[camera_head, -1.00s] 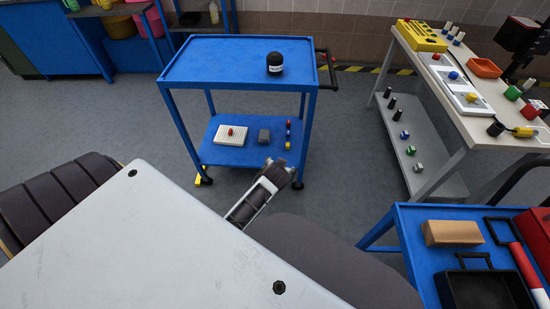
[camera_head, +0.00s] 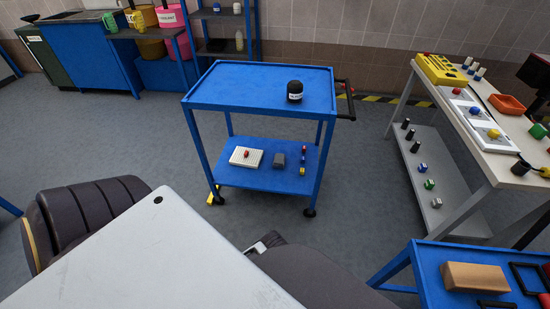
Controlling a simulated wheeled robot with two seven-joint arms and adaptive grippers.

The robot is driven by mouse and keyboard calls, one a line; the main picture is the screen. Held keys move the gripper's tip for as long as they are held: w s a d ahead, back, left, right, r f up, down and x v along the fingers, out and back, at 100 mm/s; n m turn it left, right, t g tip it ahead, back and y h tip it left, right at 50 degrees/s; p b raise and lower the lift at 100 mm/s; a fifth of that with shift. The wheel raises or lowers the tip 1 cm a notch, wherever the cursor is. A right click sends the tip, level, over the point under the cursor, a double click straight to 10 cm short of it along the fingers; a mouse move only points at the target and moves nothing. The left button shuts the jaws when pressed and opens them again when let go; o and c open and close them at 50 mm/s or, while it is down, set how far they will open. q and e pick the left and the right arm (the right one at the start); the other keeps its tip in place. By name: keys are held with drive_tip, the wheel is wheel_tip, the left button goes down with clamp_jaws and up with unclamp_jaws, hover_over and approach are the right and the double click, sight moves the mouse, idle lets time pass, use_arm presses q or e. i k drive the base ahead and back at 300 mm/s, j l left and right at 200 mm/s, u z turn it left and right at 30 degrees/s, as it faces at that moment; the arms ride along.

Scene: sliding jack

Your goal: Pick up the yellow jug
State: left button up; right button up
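A yellow jug (camera_head: 143,18) stands at the back left on the blue workbench. It is small in view, has a white label, and its top is cut by the picture's edge. A pink jug (camera_head: 171,15) with a label stands just right of it. Of my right arm, only a small piece at the wrist end (camera_head: 266,242) shows in front of the blue cart; its fingers cannot be made out. My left gripper is not in view. No gripper is near the yellow jug.
A blue cart (camera_head: 230,90) with a black labelled item (camera_head: 295,91) stands mid-room. A shelf rack (camera_head: 222,47) stands right of the workbench (camera_head: 85,50). A light table (camera_head: 500,165) and another blue cart (camera_head: 420,275) are on the right. Floor left of the cart is clear.

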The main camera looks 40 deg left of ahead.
sight(138, 16)
drive_tip(key=u, duration=2.25)
